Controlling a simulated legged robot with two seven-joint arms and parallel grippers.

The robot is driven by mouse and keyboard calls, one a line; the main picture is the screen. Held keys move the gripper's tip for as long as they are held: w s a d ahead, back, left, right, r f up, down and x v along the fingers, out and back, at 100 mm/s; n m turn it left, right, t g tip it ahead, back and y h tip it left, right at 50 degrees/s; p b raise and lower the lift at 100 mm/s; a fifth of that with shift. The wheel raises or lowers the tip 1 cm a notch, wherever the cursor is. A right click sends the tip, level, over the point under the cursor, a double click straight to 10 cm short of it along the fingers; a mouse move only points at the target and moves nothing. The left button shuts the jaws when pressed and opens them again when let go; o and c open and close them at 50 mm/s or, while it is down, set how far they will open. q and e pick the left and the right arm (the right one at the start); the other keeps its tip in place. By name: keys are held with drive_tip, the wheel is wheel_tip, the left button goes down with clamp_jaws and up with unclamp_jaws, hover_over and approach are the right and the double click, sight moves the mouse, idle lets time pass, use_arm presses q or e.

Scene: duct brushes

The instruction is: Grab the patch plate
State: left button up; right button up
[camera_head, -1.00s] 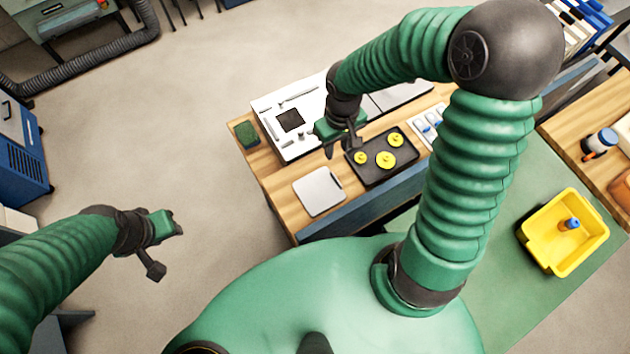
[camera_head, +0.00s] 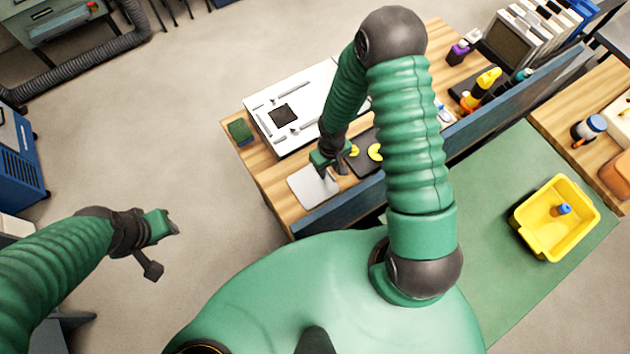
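The patch plate appears to be the flat light-grey plate (camera_head: 308,192) with rounded corners, lying at the near left edge of the wooden bench. My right gripper (camera_head: 332,173) is over the far right part of the plate, pointing down. Its fingers look apart with nothing between them; whether they touch the plate I cannot tell. It hides part of the plate's far edge. My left gripper (camera_head: 167,250) is open and empty over the floor at the left, far from the bench.
A dark tray (camera_head: 366,162) with yellow round parts lies right of the plate, partly behind my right arm. A white board (camera_head: 262,112) with a dark square and a green block (camera_head: 240,131) lie behind. A blue bench edge (camera_head: 335,208) runs in front. A yellow bin (camera_head: 530,222) stands right.

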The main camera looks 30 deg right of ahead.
clamp_jaws()
idle(1.4)
